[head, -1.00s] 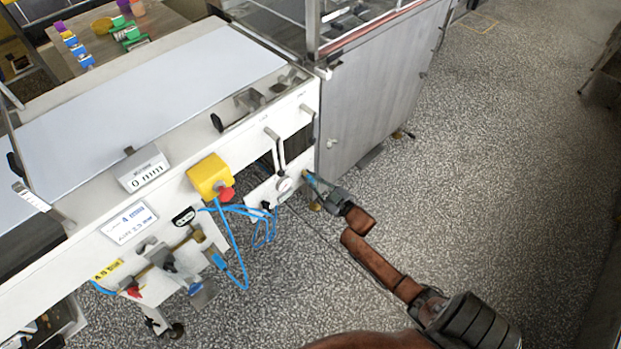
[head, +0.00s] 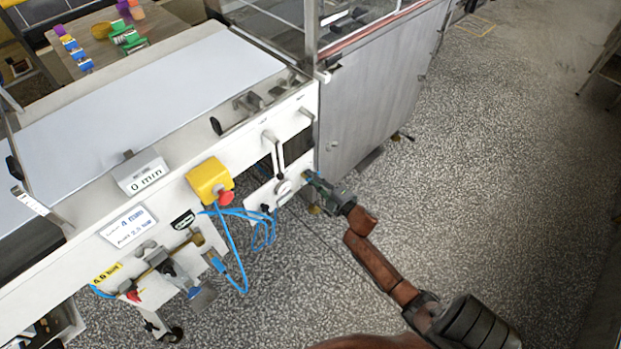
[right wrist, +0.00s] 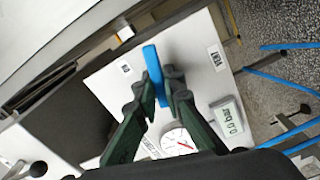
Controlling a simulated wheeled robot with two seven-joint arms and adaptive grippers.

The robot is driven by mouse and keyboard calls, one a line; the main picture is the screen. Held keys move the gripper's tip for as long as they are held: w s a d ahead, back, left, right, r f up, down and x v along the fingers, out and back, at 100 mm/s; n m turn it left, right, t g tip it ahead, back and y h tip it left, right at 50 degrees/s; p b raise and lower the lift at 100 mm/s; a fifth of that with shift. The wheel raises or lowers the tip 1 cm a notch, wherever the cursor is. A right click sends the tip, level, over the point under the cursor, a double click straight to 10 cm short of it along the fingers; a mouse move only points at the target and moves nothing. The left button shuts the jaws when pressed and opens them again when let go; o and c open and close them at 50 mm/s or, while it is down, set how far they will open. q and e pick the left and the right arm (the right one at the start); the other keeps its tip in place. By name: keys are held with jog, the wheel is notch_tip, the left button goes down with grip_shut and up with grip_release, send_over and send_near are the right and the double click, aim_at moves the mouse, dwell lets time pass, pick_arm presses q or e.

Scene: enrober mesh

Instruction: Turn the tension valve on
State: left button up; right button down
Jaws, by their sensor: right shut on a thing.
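The tension valve has a blue lever handle (right wrist: 152,62) on a white panel (right wrist: 112,72). In the right wrist view the lever stands between the fingers of my right gripper (right wrist: 163,88), which is shut on it. A small label reading VENT (right wrist: 216,57) is to the right of the lever and another small label (right wrist: 125,69) is to its left. A round gauge with a red needle (right wrist: 178,142) and a display reading 0.0 bar (right wrist: 229,117) are on the panel. In the head view my right gripper (head: 318,181) reaches the machine's lower right corner, mostly hiding the lever. My left gripper is out of view.
A yellow box with a red button (head: 210,180) sits on the machine's front, with blue hoses (head: 236,240) hanging below. A grey cabinet (head: 370,100) stands behind my right gripper. The speckled floor (head: 500,180) at right is clear.

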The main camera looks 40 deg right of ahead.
jog(key=shift+n, duration=1)
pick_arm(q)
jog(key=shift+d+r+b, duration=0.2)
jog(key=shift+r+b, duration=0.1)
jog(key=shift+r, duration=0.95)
pick_arm(e)
jog(key=shift+r+n, duration=0.1)
jog(key=shift+n, duration=0.4)
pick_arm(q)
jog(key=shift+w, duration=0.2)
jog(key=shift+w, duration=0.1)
pick_arm(e)
jog(key=c, duration=2)
grip_release()
jog(key=shift+r, duration=0.1)
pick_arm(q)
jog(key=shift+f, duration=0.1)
pick_arm(e)
jog(key=s, duration=0.8)
jog(key=s+d, duration=0.1)
jog(key=s, duration=0.3)
